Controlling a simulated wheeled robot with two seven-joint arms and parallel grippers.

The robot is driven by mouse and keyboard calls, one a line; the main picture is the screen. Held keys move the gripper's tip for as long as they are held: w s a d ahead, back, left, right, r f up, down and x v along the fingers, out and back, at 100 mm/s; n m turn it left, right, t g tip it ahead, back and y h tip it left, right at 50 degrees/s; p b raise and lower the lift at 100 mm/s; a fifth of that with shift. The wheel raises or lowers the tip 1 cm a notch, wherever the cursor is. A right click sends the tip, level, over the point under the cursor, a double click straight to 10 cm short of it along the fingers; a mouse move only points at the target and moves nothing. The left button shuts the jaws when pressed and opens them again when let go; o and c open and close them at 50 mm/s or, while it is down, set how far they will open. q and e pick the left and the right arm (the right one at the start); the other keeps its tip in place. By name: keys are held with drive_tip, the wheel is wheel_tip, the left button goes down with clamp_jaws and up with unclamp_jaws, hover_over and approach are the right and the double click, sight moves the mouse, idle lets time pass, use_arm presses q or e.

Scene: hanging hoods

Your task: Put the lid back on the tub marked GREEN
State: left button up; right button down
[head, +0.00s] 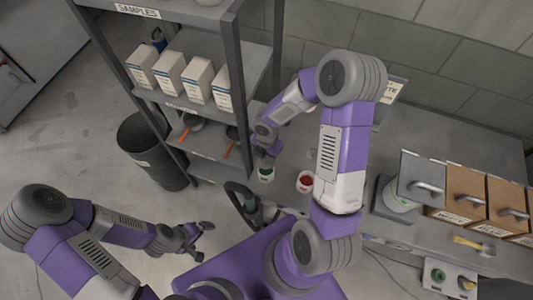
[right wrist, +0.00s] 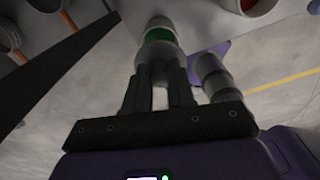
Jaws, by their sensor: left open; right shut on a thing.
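A small white tub with green inside its open top (head: 266,175) stands on the bench near its front edge; it also shows ahead of the fingers in the right wrist view (right wrist: 160,35). My right gripper (head: 267,154) is just above and behind it, pointing down. In the right wrist view its fingers (right wrist: 160,80) are shut on a pale, rounded piece (right wrist: 158,54), apparently the lid, which covers the near part of the tub. I cannot tell whether the two touch. My left gripper (head: 198,241) is open and empty, low and away from the bench.
A white tub with red inside (head: 305,182) stands close to the right of the green one. A grey shelf rack (head: 238,75) with white boxes is to the left. Brown drawer boxes (head: 463,192) stand at the right. A dark bin (head: 152,150) is on the floor.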

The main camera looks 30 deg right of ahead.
drive_tip(key=shift+f+b, duration=2.1)
drive_tip(key=shift+f, duration=0.55)
drive_tip(key=shift+f, duration=0.15)
drive_tip(key=shift+c, duration=2)
unclamp_jaws()
drive_tip(key=shift+r+p, duration=3.25)
drive_tip(key=shift+r, duration=0.3)
clamp_jaws()
